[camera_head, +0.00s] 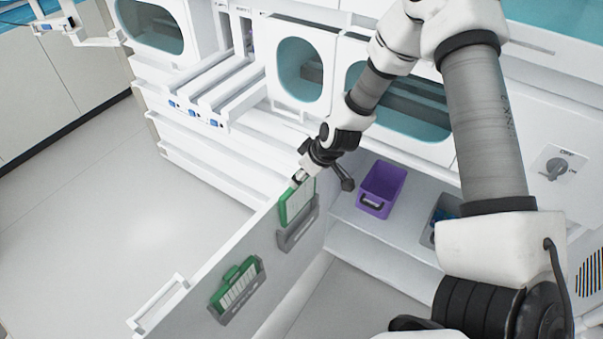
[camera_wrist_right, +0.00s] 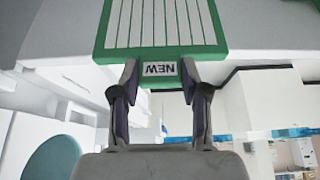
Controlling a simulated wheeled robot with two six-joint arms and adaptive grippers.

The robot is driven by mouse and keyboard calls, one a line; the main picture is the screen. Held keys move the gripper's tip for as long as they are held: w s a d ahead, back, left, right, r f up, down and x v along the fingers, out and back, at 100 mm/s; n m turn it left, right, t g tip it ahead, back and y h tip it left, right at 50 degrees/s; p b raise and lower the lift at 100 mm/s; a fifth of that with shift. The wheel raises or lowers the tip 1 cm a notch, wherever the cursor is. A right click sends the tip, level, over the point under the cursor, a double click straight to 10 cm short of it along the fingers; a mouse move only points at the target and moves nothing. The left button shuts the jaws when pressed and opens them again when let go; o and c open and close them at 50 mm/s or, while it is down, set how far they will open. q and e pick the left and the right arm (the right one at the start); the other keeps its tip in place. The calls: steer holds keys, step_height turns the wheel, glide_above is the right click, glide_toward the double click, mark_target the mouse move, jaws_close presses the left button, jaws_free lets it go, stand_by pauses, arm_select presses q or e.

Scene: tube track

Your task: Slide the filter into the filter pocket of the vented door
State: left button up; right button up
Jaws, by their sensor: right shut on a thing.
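The filter (camera_head: 296,203) has a green frame and white pleats and hangs upright against the inner face of the open white vented door (camera_head: 205,262). My right gripper (camera_head: 301,178) is shut on its top tab; in the right wrist view the gripper (camera_wrist_right: 159,75) pinches the tab, marked NEW, of the filter (camera_wrist_right: 160,25). A grey filter pocket (camera_head: 298,235) is on the door just below the filter. The filter's lower edge is at the pocket's mouth; I cannot tell how far inside it is. My left gripper is not in view.
A second green filter (camera_head: 238,284) sits in another grey pocket (camera_head: 240,304) on the door, lower left. A purple bin (camera_head: 381,190) and a grey bin (camera_head: 440,212) stand on the shelf behind the door. The floor at left is clear.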

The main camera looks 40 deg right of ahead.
mark_target(301, 189)
steer(key=shift+f, duration=0.4)
stand_by(0.3)
steer(key=shift+f+b, duration=0.8)
steer(key=shift+f+b, duration=0.55)
steer(key=shift+f, duration=0.15)
steer(key=shift+f+b, duration=0.6)
steer(key=shift+f, duration=0.2)
